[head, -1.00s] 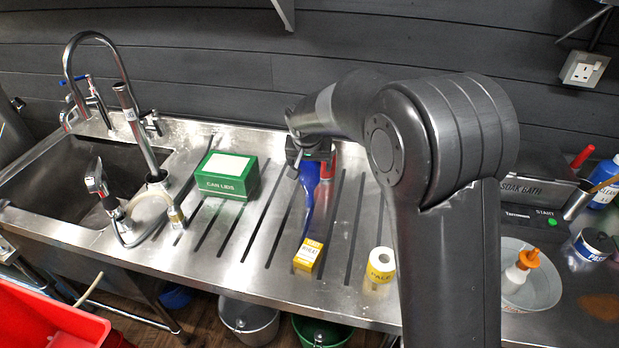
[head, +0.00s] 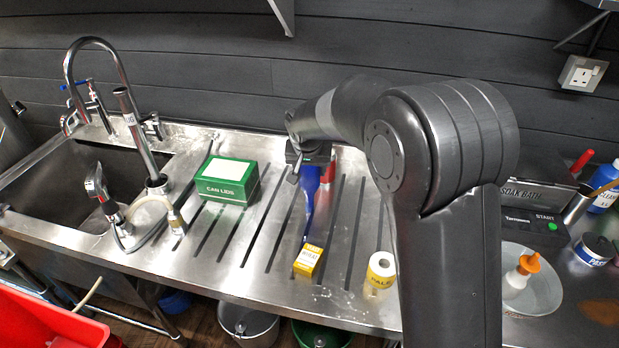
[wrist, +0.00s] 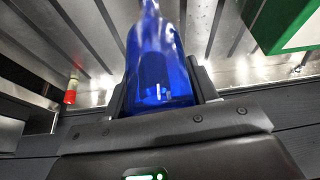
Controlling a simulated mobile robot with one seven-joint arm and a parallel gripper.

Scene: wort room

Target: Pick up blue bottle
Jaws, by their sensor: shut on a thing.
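The blue bottle (wrist: 158,60) is between the two fingers of my gripper (wrist: 163,92) in the wrist view, with a finger at each side of it. In the head view the blue bottle (head: 310,188) shows below my gripper (head: 312,165) at the back of the ribbed steel drainer. My gripper is shut on the bottle. My arm and gripper hide part of the bottle in the head view. I cannot tell for sure whether its base touches the drainer.
A green can lids box (head: 226,181) stands left of the bottle. A red thing (head: 327,174) is just right of it. A small yellow box (head: 308,261) and a yellow-labelled roll (head: 381,269) stand in front. The sink (head: 90,165) is at left.

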